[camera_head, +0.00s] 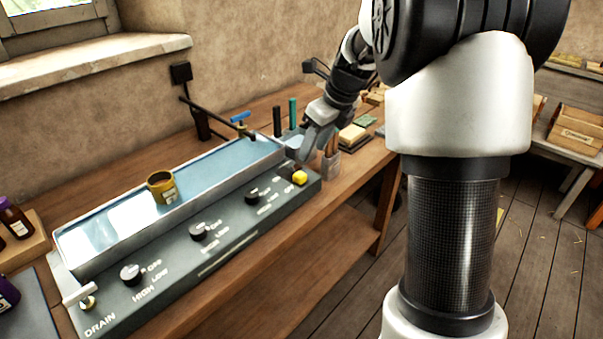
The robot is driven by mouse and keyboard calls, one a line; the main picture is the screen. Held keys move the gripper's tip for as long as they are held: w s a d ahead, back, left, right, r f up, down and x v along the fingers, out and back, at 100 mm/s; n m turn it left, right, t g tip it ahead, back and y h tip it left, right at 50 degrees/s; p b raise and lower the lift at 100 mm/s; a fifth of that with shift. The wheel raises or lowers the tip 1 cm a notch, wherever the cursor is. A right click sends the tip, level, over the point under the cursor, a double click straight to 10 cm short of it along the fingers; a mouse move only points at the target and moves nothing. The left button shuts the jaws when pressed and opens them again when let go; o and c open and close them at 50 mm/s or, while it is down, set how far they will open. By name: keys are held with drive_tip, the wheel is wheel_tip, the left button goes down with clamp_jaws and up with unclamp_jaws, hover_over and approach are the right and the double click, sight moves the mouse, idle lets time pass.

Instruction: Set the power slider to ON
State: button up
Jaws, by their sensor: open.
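A yellow knob (299,178) sits at the right end of the grey control panel (225,235); it looks like the power slider. Its labels are too small or covered to read, so I cannot tell its setting. My gripper (305,156) is open and points down just above and behind the yellow knob. A gap seems to remain between them, but the contact is too small to judge. Part of the panel's right end is hidden by the gripper.
Several black dials (199,231) line the panel, with a drain valve (87,300) at its left end. A water-filled trough (100,229) holding a yellow-brown cup (161,187) lies behind. A blue-handled tap (241,120) and a jar (331,166) stand near my gripper.

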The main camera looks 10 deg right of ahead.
sight(300, 175)
drive_tip(key=b+x, duration=0.1)
drive_tip(key=x, duration=0.9)
drive_tip(key=shift+w+a+f+b, duration=0.1)
drive_tip(key=shift+w+f+b, duration=0.05)
drive_tip(key=shift+f+b, duration=0.2)
